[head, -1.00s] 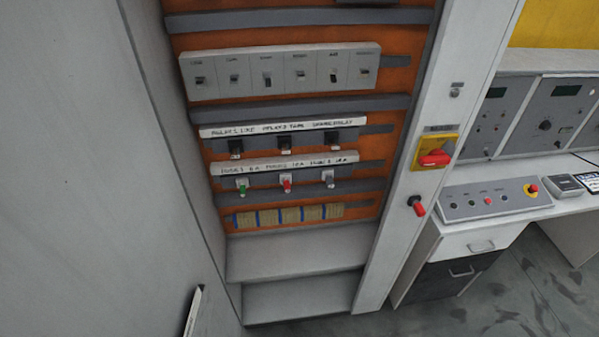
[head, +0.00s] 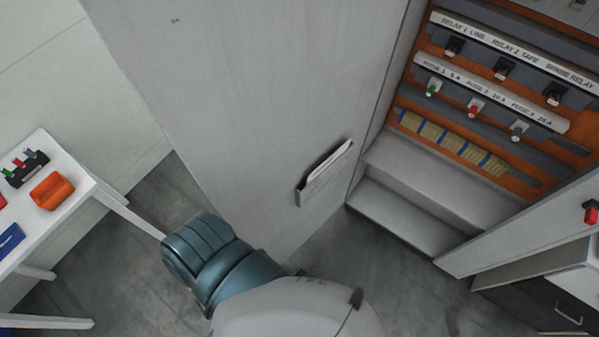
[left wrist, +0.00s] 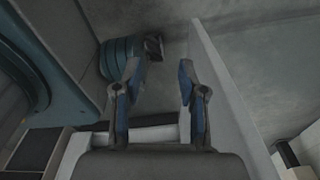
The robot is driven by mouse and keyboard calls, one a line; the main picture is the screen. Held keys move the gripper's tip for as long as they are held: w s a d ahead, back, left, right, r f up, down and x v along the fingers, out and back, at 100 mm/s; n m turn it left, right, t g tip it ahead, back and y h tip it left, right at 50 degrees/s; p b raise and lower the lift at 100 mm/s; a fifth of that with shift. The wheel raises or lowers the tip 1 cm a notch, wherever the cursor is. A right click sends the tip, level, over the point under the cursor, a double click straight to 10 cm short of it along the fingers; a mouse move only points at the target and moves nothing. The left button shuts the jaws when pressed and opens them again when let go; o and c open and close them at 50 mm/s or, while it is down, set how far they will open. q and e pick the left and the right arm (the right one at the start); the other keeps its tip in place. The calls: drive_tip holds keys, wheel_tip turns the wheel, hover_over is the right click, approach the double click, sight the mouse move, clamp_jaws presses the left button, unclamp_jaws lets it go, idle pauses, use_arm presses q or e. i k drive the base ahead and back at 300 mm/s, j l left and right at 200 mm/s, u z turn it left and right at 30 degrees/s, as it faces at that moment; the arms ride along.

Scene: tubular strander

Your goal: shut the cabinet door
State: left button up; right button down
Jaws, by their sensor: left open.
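The cabinet door (head: 265,90) stands open in the head view. It is a tall pale grey panel showing its inner face with a document pocket (head: 325,175). The cabinet (head: 400,215) lies open to its right, with orange backing, relays and fuses. In the left wrist view my left gripper (left wrist: 160,72) is open, with nothing between its fingers. A pale upright panel (left wrist: 232,110), apparently the door, runs just right of its right finger; I cannot tell whether they touch. My left gripper is outside the head view. My right gripper is in neither view.
A white table (head: 85,185) with an orange block (head: 52,191) and small parts stands at the left. A drawer unit (head: 545,300) stands at the lower right beside the cabinet. Grey floor (head: 155,215) is free between the table and the door.

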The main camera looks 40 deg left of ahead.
sight(252, 96)
drive_tip(key=k+j+z, duration=0.15)
drive_tip(key=k+j, duration=0.15)
drive_tip(key=k+j+z, duration=0.1)
drive_tip(key=k+j, duration=0.15)
drive_tip(key=k, duration=0.2)
drive_tip(key=k+j+z, duration=0.15)
drive_tip(key=k, duration=0.25)
drive_tip(key=j+z, duration=0.1)
drive_tip(key=j, duration=0.35)
drive_tip(key=k+j+z, duration=0.15)
drive_tip(key=j, duration=0.25)
drive_tip(key=j+z, duration=0.1)
drive_tip(key=j, duration=0.35)
drive_tip(key=i+j, duration=0.1)
drive_tip(key=j, duration=0.25)
drive_tip(key=i+j+z, duration=0.1)
drive_tip(key=j, duration=0.25)
drive_tip(key=i+j, duration=0.15)
drive_tip(key=j, duration=0.25)
drive_tip(key=k+l+z, duration=0.25)
